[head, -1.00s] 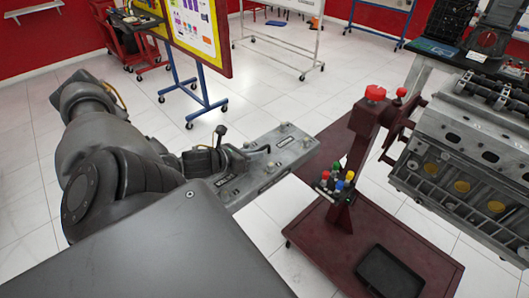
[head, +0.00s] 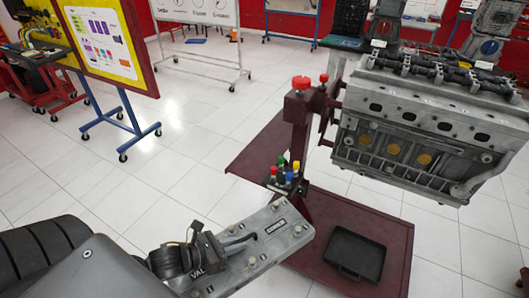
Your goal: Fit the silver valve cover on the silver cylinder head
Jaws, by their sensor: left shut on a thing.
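The silver valve cover (head: 262,238) is a long flat grey plate with bolts and raised lettering, low in the middle of the head view. My left gripper (head: 200,255) is shut on it from the left and holds it up, apart from the engine. Its fingertips are partly hidden by the gripper body. The silver cylinder head (head: 430,95) is the upper part of the engine at the upper right, with dark camshafts exposed along its top. The cover is lower left of it in the picture. My right gripper is out of view.
A dark red engine stand (head: 302,130) with a post and red knobs carries the engine. A yellow board (head: 100,40) stands at left.

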